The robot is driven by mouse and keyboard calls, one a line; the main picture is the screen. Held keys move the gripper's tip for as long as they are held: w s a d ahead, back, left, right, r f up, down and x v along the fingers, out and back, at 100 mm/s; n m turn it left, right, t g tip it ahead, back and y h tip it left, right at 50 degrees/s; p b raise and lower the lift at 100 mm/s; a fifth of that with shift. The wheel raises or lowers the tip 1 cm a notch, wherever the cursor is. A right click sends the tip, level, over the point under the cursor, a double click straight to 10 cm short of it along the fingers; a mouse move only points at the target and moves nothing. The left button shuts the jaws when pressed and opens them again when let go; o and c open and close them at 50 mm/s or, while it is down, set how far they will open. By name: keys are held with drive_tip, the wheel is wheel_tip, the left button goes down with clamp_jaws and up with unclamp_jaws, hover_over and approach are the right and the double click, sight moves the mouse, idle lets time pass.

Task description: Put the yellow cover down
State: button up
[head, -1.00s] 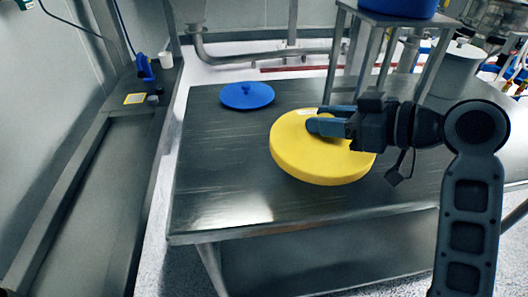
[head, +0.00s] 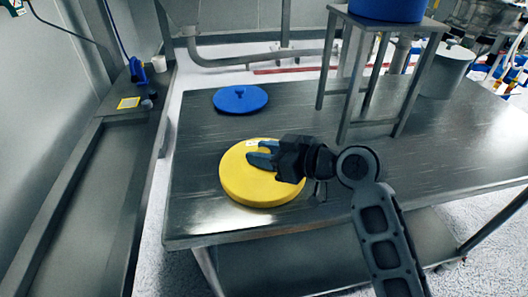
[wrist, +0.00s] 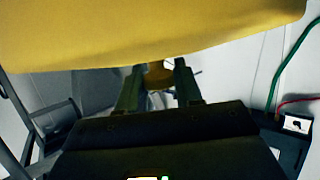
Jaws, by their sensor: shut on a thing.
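The yellow cover (head: 252,190) is a thick round disc over the left part of the steel table (head: 330,215) in the head view. My gripper (head: 262,157) reaches over it from the right and is shut on it near its top centre. In the wrist view, the cover (wrist: 150,30) fills the top of the picture, and the gripper fingers (wrist: 160,85) close on a small yellow part below it. The cover looks level. I cannot tell whether its underside touches the table.
A blue lid (head: 240,99) lies on the table behind the cover. A steel stand (head: 372,125) with a blue container (head: 385,8) on top is at the back right, beside a grey bucket (head: 447,70). The table's front edge is close to the cover. A counter (head: 105,150) runs along the left wall.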

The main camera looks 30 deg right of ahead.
drive_tip(key=shift+f+b, duration=0.35)
drive_tip(key=shift+f, duration=0.15)
drive_tip(key=shift+s+f, duration=0.15)
drive_tip(key=shift+f, duration=0.25)
drive_tip(key=o, duration=1.1)
drive_tip(key=shift+f+b, duration=0.2)
drive_tip(key=shift+b, duration=0.1)
drive_tip(key=shift+c, duration=0.2)
drive_tip(key=shift+r, duration=0.25)
drive_tip(key=r+v, duration=0.1)
drive_tip(key=v, duration=1.1)
drive_tip(key=shift+r, duration=0.2)
